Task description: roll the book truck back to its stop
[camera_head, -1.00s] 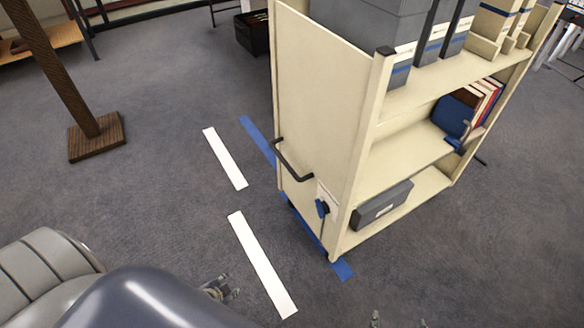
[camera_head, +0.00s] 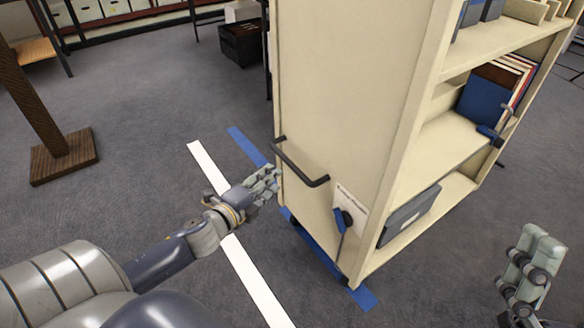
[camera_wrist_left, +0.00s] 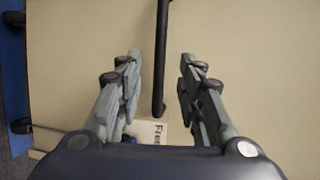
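The cream book truck (camera_head: 345,110) stands on the carpet with its end panel toward me. A black bar handle (camera_head: 300,165) is on that panel. My left gripper (camera_head: 268,183) is just left of the handle. In the left wrist view my left gripper (camera_wrist_left: 158,85) is open, and the handle (camera_wrist_left: 161,50) shows between its fingers, not gripped. A blue-knobbed lever (camera_head: 344,218) and a paper label are low on the panel. Blue tape (camera_head: 362,298) runs on the floor along the truck's base.
White tape (camera_head: 257,283) lies on the carpet left of the truck, partly behind my left arm. A grey box (camera_head: 408,217) and books (camera_head: 490,90) sit on the truck's shelves. A wooden post base (camera_head: 63,158) stands at left. Carpet between post and tape is clear.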

